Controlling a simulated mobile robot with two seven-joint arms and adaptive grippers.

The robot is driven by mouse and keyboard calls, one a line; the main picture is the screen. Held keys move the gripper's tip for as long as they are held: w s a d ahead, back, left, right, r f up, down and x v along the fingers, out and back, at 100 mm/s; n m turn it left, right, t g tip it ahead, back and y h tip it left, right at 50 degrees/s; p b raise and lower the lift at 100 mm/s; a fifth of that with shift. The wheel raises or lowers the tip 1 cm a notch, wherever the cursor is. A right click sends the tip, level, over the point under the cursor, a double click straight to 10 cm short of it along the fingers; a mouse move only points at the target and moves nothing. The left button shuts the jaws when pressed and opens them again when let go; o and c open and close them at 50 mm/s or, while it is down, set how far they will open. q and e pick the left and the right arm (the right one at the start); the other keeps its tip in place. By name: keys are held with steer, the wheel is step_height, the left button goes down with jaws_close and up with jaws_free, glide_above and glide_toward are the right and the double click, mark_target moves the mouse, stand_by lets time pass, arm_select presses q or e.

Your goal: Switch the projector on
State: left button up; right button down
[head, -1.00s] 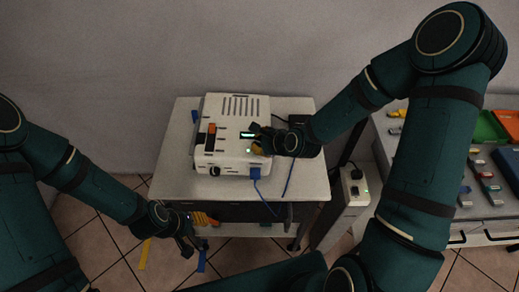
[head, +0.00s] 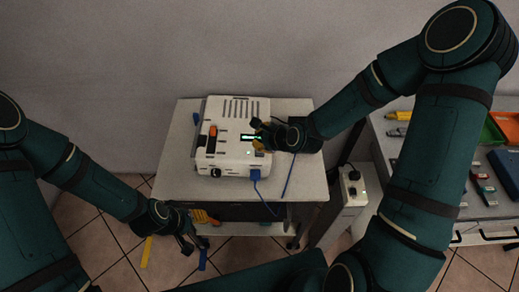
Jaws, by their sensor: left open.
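The projector (head: 232,108) is a white box with top vents on a small table (head: 180,183). Its upper face carries an orange-red part (head: 213,131) and a lit green display (head: 250,137). A round black part (head: 215,172) sits at its front left. A blue plug (head: 254,175) is at its front right. My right gripper (head: 258,135) is over the projector's right side, beside the display. Its fingers look apart with nothing between them; contact cannot be told. My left gripper (head: 190,233) is open and empty at the table's front left, low by its edge.
A blue cable (head: 267,203) hangs over the table's front. An orange coil (head: 203,217) lies under the tabletop. A white power box (head: 352,190) with a socket stands right of the table. A workbench (head: 393,165) with coloured bins and small items is at right.

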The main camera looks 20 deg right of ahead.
steer(key=shift+d+r+p, duration=0.1)
steer(key=shift+r+p, duration=0.9)
steer(key=shift+r, duration=0.65)
steer(key=shift+f, duration=0.1)
